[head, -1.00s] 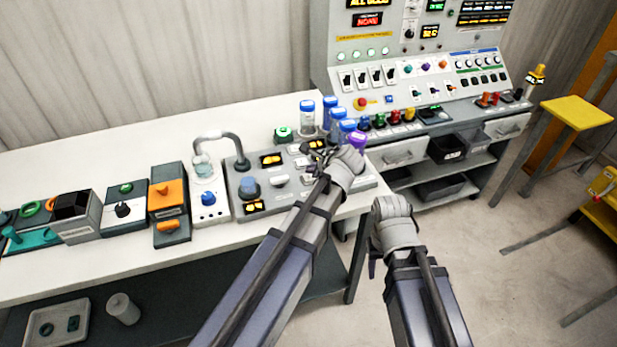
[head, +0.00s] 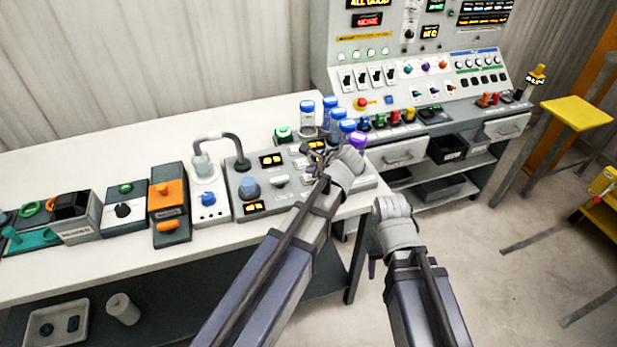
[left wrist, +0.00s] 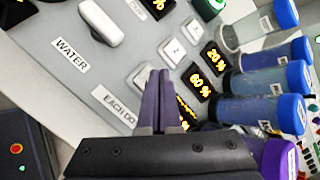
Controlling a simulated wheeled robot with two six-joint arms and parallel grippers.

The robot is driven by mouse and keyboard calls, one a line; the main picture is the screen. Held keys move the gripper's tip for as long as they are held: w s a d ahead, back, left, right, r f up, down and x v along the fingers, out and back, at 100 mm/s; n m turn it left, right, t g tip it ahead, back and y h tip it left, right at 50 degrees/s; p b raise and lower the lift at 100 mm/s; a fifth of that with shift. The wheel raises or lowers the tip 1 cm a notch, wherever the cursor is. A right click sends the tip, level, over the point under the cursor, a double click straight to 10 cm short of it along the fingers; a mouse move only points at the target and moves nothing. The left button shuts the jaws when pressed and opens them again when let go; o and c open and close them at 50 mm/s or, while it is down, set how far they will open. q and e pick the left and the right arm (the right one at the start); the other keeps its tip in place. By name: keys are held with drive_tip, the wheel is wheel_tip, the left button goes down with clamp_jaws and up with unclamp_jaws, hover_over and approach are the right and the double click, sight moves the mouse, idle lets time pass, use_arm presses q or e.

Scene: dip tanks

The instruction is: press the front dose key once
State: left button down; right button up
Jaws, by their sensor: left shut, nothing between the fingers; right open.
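The grey dosing panel (head: 235,196) sits on the white bench, and its face fills much of the left wrist view (left wrist: 60,35). A row of white keys shows there: an upper key (left wrist: 194,31), a middle key (left wrist: 171,52) and a front key (left wrist: 137,76) nearest the "EACH DO..." label. My left gripper (left wrist: 157,74) is shut and empty, with its purple fingertips over or beside the front key, partly hiding it. I cannot tell whether they touch. In the head view my left gripper (head: 318,160) is over the panel. My right gripper (head: 372,265) is open beyond the bench edge.
Several blue-capped tubes (left wrist: 255,80) and a purple-capped one (left wrist: 280,158) stand close beside the left fingers. A white knob (left wrist: 101,22) sits by the WATER label. Yellow percentage displays (left wrist: 197,80) line the keys. A switch console (head: 420,80) stands behind at the right.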

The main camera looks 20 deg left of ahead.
sight(311, 179)
use_arm(q)
drive_tip(key=shift+f, duration=0.1)
idle(0.4)
drive_tip(key=shift+f+b, duration=0.3)
drive_tip(key=shift+b, duration=0.15)
drive_tip(key=shift+f+b, duration=0.5)
idle(0.5)
drive_tip(key=shift+r, duration=0.1)
idle(0.4)
drive_tip(key=shift+r+p, duration=0.8)
drive_tip(key=shift+p, duration=0.15)
drive_tip(key=shift+r, duration=0.1)
wheel_tip(311, 179, up, 5)
drive_tip(key=p, duration=0.5)
